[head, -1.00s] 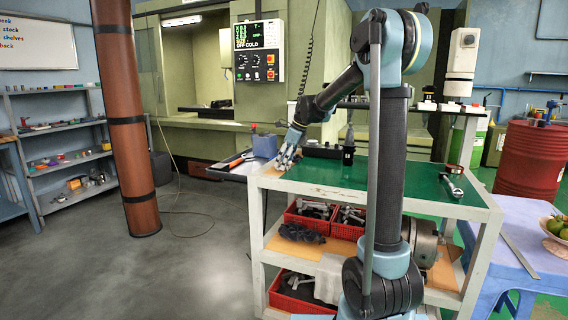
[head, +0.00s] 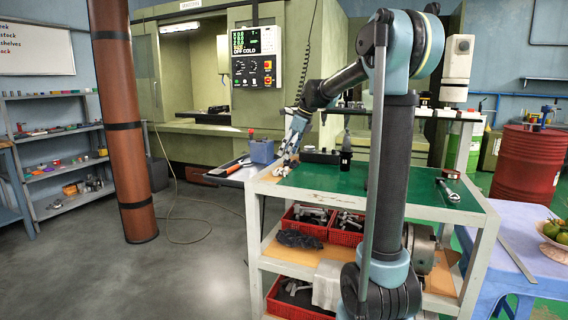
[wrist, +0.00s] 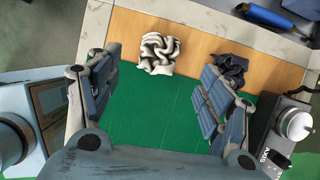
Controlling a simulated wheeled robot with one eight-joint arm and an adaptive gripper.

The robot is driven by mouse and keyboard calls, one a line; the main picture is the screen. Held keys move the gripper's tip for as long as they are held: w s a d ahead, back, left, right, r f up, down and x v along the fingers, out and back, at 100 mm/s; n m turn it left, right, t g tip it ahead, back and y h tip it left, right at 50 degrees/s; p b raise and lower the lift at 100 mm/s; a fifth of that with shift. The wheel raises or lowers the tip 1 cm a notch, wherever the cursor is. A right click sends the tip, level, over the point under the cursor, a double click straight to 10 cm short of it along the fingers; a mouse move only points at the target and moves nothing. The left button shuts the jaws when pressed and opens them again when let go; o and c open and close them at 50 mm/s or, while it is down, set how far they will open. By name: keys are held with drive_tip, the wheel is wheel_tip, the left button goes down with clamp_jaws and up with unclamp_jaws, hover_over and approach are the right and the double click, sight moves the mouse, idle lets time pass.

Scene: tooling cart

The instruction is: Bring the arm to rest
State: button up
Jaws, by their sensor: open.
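My gripper (head: 288,158) hangs from my bent arm over the left back end of the tooling cart (head: 395,198). In the wrist view its two fingers (wrist: 158,92) stand wide apart with nothing between them. Below them lie the cart's green top (wrist: 150,125) and a bare wooden strip. A crumpled cream cloth (wrist: 158,53) and a dark crumpled cloth (wrist: 231,67) lie on the strip, apart from the fingers. The gripper's height above the top is hard to judge.
A blue box (head: 262,151) stands beyond the gripper. A device with a pale knob (wrist: 294,124) is close to the right finger.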

drive_tip(key=s+d+n+h, duration=0.1)
drive_tip(key=s+d+n, duration=0.4)
drive_tip(key=s+d, duration=0.45)
drive_tip(key=s+d+f+n+h, duration=0.1)
drive_tip(key=s+d+f+n, duration=0.2)
drive_tip(key=s, duration=0.7)
drive_tip(key=s+d+f+n+h, duration=0.1)
drive_tip(key=s+d+f+n, duration=0.3)
drive_tip(key=s+f+n, duration=0.4)
drive_tip(key=s+d+f+n+h, duration=0.1)
drive_tip(key=s+d+f+n, duration=0.3)
drive_tip(key=s+f, duration=0.8)
drive_tip(key=shift+s+n+t, duration=0.15)
drive_tip(key=shift+n+t, duration=0.25)
drive_tip(key=shift+n, duration=0.5)
